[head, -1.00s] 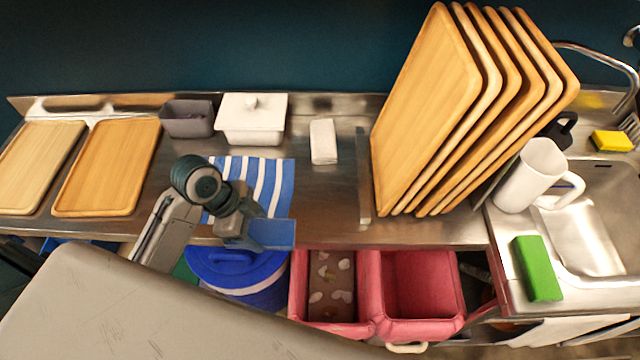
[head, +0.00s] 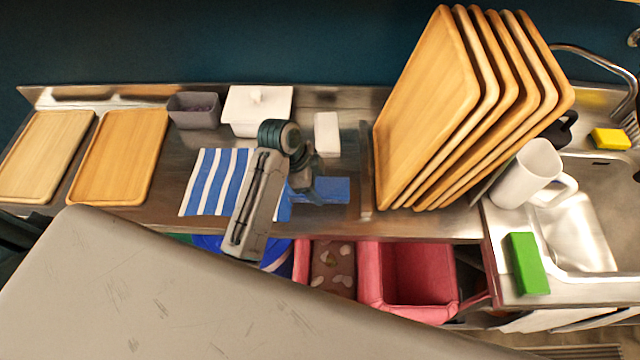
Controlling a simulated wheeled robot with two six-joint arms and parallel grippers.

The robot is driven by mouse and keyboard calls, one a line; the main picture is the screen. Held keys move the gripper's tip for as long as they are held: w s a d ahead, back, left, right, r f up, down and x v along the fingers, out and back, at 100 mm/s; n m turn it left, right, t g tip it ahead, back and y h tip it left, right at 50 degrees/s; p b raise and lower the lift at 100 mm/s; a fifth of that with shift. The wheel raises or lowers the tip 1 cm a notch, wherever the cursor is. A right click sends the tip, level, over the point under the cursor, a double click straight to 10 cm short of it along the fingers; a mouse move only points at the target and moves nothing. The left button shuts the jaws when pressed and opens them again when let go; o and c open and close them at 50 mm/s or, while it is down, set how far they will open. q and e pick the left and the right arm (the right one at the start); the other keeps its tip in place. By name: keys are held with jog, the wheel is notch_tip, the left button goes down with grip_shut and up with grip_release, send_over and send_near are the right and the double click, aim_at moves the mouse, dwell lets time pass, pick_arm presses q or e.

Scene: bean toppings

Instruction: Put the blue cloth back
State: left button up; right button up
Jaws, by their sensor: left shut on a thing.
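A plain blue cloth (head: 330,189) is at my left gripper (head: 305,187), over the steel counter to the right of the striped cloth. The left gripper is shut on the blue cloth; the wrist and arm hide part of the fingers. I cannot tell whether the cloth touches the counter. A blue and white striped cloth (head: 212,182) lies flat on the counter, partly behind my left arm. My right gripper is not in view.
Wooden trays (head: 120,155) lie at the left. A grey container (head: 194,112), a white lidded box (head: 256,108) and a white block (head: 327,134) stand behind. A rack of upright trays (head: 430,110) is at the right. Pink bins (head: 410,280) sit below the counter edge.

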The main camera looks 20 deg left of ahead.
aim_at(320, 189)
pick_arm(q)
jog(key=shift+w+d+r, duration=0.1)
jog(key=shift+w+d, duration=0.2)
notch_tip(320, 189, down, 3)
jog(key=shift+f+p, duration=0.15)
jog(key=shift+p, duration=1.05)
jog(key=shift+f, duration=0.25)
jog(key=shift+f, duration=0.15)
jog(key=o, duration=1)
jog(key=shift+c, duration=0.2)
